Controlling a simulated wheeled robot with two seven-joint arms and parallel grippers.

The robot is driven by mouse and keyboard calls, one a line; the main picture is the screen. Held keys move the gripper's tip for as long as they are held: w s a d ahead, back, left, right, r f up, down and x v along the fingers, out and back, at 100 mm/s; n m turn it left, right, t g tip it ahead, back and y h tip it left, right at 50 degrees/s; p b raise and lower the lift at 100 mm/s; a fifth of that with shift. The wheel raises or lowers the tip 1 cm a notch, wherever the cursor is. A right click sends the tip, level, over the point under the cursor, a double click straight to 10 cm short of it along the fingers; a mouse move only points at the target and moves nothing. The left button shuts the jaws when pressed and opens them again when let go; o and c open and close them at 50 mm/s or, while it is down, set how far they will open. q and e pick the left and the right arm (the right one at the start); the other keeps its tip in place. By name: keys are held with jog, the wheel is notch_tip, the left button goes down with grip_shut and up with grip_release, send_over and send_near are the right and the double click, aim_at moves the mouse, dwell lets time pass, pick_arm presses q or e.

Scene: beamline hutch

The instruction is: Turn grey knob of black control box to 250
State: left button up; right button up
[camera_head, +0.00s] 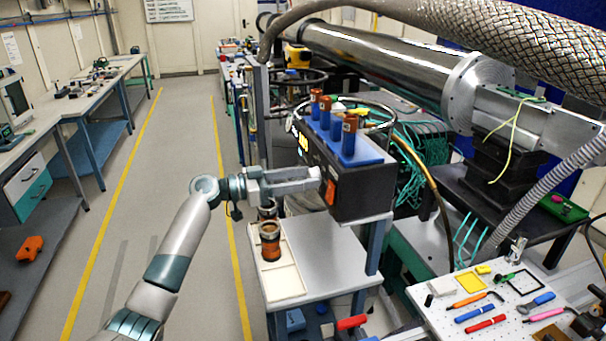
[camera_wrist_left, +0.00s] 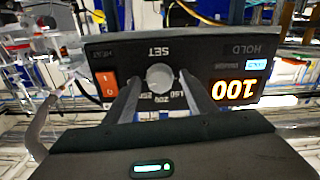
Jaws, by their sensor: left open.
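The black control box (camera_head: 350,185) stands on a shelf in the head view, with its front facing left. In the left wrist view the box (camera_wrist_left: 215,60) appears upside down, and its orange display (camera_wrist_left: 233,89) reads 100. The grey knob (camera_wrist_left: 160,77) sits on the panel beside the word SET, with scale numbers partly hidden by my fingers. My left gripper (camera_head: 316,174) is at the box front. In the left wrist view its open fingers (camera_wrist_left: 160,84) are on either side of the knob; I cannot tell whether they touch it. My right gripper is not in view.
A red-orange switch (camera_wrist_left: 103,83) is beside the knob. Batteries in a blue holder (camera_head: 345,143) stand on the box. An amber jar (camera_head: 270,240) stands on a white tray (camera_head: 284,281) below my left gripper. A tool board (camera_head: 475,340) is at the lower right.

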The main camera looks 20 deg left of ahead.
pick_arm(q)
jog(key=shift+c, duration=0.3)
jog(key=c, duration=1)
